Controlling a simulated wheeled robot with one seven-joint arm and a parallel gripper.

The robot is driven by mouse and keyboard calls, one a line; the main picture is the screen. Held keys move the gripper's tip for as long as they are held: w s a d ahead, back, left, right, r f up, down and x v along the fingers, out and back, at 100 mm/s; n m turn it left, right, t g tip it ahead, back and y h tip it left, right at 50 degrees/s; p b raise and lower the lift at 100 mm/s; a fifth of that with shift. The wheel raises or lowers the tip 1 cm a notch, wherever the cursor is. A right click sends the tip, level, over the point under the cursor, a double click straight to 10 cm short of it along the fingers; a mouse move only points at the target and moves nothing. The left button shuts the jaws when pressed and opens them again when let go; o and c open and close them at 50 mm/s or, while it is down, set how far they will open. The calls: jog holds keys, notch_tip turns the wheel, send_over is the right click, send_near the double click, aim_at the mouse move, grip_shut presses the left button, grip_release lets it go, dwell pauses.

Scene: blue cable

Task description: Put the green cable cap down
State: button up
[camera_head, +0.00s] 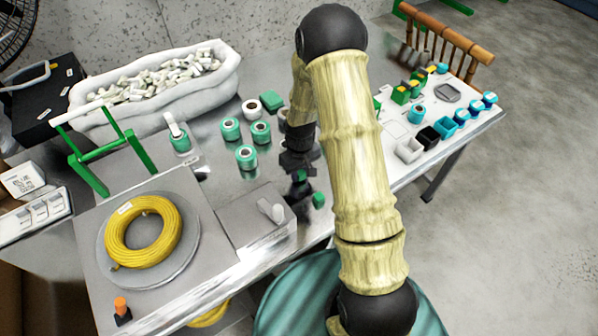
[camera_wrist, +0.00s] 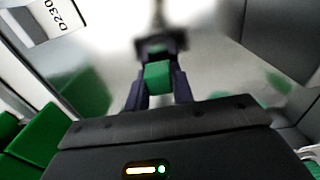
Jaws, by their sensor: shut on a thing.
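The green cable cap (camera_wrist: 157,75) is a small green block between the two dark fingers of my gripper (camera_wrist: 158,90) in the wrist view. My gripper is shut on it. In the head view my gripper (camera_head: 301,188) points down over the front part of the metal table, right of the grey box. Small green pieces show at its fingers there, one of them (camera_head: 318,200) at the lower right. I cannot tell whether the cap touches the surface. A blurred dark thing (camera_wrist: 160,43) lies just beyond the cap in the wrist view.
Several green-and-white rolls (camera_head: 246,157) stand left of my gripper. A yellow cable coil (camera_head: 143,232) lies on a round plate at the left. A white tub (camera_head: 85,122) of small pieces stands behind. Several small boxes (camera_head: 410,150) crowd the table's right part.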

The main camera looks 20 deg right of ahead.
aim_at(300, 171)
jog(key=shift+s+f+b, duration=0.15)
jog(key=shift+f+b, duration=0.15)
jog(key=shift+f, duration=0.25)
jog(key=o, duration=0.9)
jog(key=shift+f, duration=0.1)
jog(key=shift+o, duration=0.2)
jog(key=shift+a, duration=0.2)
jog(key=shift+s, duration=0.1)
notch_tip(300, 171, up, 13)
jog(key=p, duration=0.1)
jog(key=shift+d+r, duration=0.2)
jog(key=shift+w, duration=0.2)
